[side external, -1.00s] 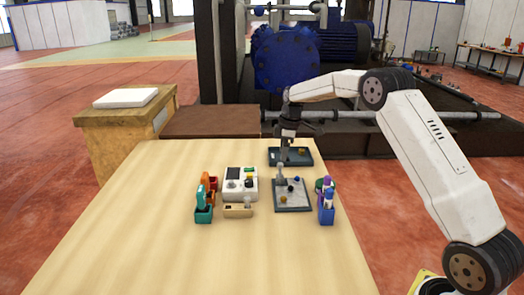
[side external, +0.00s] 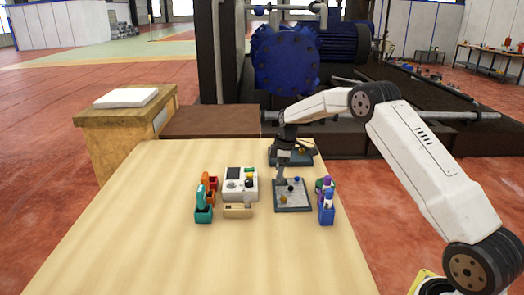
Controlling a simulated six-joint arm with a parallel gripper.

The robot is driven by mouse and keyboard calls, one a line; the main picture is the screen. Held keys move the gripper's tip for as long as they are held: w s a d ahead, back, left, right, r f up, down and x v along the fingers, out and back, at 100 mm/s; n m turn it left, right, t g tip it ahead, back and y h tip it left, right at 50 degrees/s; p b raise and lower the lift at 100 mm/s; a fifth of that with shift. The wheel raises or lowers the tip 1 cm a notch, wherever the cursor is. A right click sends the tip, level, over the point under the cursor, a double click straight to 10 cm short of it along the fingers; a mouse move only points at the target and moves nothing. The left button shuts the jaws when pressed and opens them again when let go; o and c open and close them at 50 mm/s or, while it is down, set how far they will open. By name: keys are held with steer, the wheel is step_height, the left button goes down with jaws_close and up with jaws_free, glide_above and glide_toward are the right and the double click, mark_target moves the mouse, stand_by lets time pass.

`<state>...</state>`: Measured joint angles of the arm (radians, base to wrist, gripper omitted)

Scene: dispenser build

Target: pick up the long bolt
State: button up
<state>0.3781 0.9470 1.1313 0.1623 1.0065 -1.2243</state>
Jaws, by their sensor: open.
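My gripper (side external: 282,161) points down over the back left part of a grey tray (side external: 304,203) on the wooden table. It is open; its fingers are small and dark in this view. Small parts lie on the tray: a yellow one (side external: 283,199) and blue ones (side external: 290,188). A pale upright piece (side external: 281,179) stands on the tray directly below my gripper. I cannot tell whether it is the long bolt or whether the fingers touch it.
A dark tray (side external: 304,160) lies behind my gripper. A white device (side external: 234,191), orange and teal holders (side external: 204,214) and a beige block (side external: 238,211) stand to the left. A blue holder (side external: 326,215) stands right of the grey tray. The table's front is clear.

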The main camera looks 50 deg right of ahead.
steer(key=shift+f, duration=0.15)
stand_by(0.3)
jaws_close()
steer(key=shift+r, duration=0.2)
steer(key=shift+r, duration=0.55)
steer(key=s+a+r, duration=0.4)
steer(key=s+r, duration=0.7)
steer(key=s, duration=0.2)
steer(key=shift+s+r, duration=0.15)
steer(key=shift+r, duration=0.1)
